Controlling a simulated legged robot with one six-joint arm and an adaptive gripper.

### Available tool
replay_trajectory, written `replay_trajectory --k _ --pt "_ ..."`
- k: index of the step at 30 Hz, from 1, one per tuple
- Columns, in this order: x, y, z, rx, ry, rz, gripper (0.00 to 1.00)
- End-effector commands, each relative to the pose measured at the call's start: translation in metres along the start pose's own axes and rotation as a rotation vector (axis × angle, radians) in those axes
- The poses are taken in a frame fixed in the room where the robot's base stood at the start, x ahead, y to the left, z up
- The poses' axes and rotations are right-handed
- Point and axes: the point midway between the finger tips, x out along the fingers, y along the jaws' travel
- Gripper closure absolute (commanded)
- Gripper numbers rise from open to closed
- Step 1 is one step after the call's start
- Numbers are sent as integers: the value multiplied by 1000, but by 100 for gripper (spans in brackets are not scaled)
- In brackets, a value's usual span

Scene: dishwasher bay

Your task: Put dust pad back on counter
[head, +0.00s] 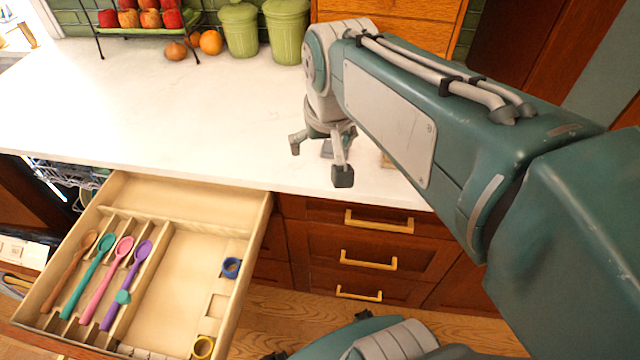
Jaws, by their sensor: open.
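My gripper (320,160) is over the front part of the white counter (190,110), pointing down with its fingers spread apart. A small greyish shape (327,149) shows between and behind the fingers; I cannot tell whether it is the dust pad or part of the gripper. A tan edge (386,160) of something on the counter shows just right of the gripper, mostly hidden behind my arm. I cannot make out the dust pad for certain. Nothing is visibly held.
An open drawer (187,262) at the lower left holds several coloured spoons, a blue tape roll (231,267) and a yellow one (203,347). Green canisters (240,30), loose onions and an orange (211,42), and a fruit rack (140,32) stand at the back. The counter's left is clear.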

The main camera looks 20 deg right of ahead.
Motion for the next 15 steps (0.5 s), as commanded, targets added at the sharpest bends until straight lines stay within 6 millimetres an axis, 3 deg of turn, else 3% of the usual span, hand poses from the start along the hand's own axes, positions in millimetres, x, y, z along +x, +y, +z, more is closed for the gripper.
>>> replay_trajectory --k 3,7,10,15 --pt "-5 -7 39 -74 65 -20 0" --pt "-3 -11 72 -141 122 -36 0" --pt "0 -12 87 -173 148 -44 0" --pt "2 -13 94 -189 160 -47 0"
